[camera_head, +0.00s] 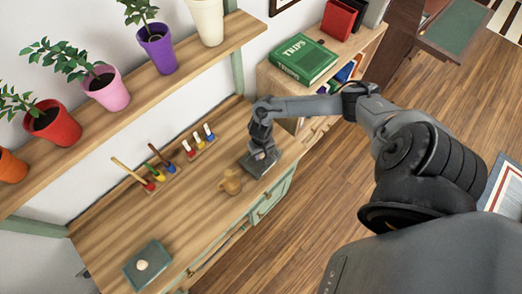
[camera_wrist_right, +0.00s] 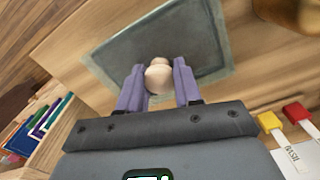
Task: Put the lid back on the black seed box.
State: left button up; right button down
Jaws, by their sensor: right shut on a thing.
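My right gripper (camera_head: 262,151) is at the right part of the wooden desk, pointing down. It is shut on the pale round knob (camera_wrist_right: 158,77) of a dark flat lid (camera_wrist_right: 197,42), which also shows under the gripper in the head view (camera_head: 255,168). In the wrist view the lid has a lighter grey-green border around it. I cannot tell whether a box is under this lid or how high it sits. A teal-grey rectangular piece (camera_head: 163,262) with a pale round knob (camera_head: 142,265) lies at the desk's lower left. My left gripper is not in view.
A brown jug (camera_head: 230,181) stands close to the left of the lid. Several colored-tip tools (camera_head: 190,150) stand in racks along the wall. A shelf of potted plants (camera_head: 110,95) overhangs the desk. A green book (camera_head: 303,60) lies on the cabinet behind. The desk's middle is clear.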

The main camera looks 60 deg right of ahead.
dwell(0.3)
jog(key=shift+f+p, duration=0.3)
jog(key=shift+p, duration=0.05)
dwell(0.5)
jog(key=shift+c, duration=1)
grip_release()
jog(key=shift+r, duration=0.1)
jog(key=shift+r+p, duration=1.6)
jog(key=shift+p, duration=0.6)
jog(key=shift+r+p, duration=1.8)
jog(key=shift+p, duration=0.55)
